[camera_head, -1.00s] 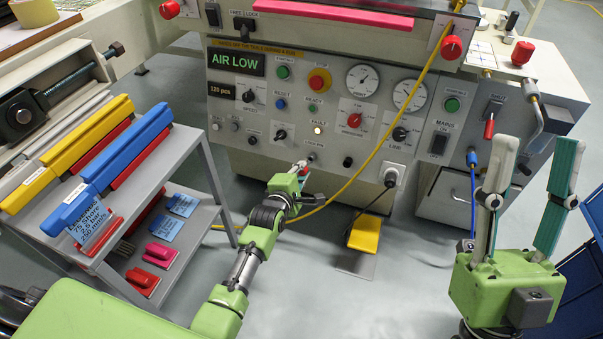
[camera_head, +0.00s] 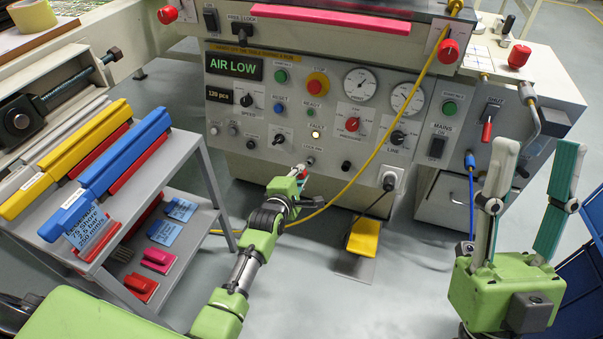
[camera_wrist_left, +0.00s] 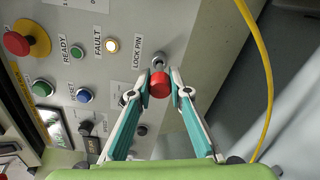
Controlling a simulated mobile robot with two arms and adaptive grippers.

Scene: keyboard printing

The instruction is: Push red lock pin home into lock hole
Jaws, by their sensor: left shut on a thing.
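The red lock pin (camera_wrist_left: 159,84) is between the fingertips of my left gripper (camera_wrist_left: 160,88), which is shut on its round red head. A grey metal part (camera_wrist_left: 158,61) shows just beyond the head, against the panel beside the LOCK PIN label (camera_wrist_left: 137,53). The lock hole is hidden behind it, and I cannot tell how deep the pin sits. In the head view my left gripper (camera_head: 303,174) is at the panel's lower edge, below the label, and the pin is mostly hidden. My right gripper (camera_head: 532,200) is open and empty, pointing up, away from the panel.
The grey control panel (camera_head: 225,110) has several buttons, knobs and gauges. The FAULT lamp (camera_head: 316,133) is lit and the display (camera_head: 234,67) reads AIR LOW. A yellow hose (camera_head: 405,95) hangs across the panel. A shelf cart (camera_head: 180,150) stands at left; a yellow pedal (camera_head: 364,236) is on the floor.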

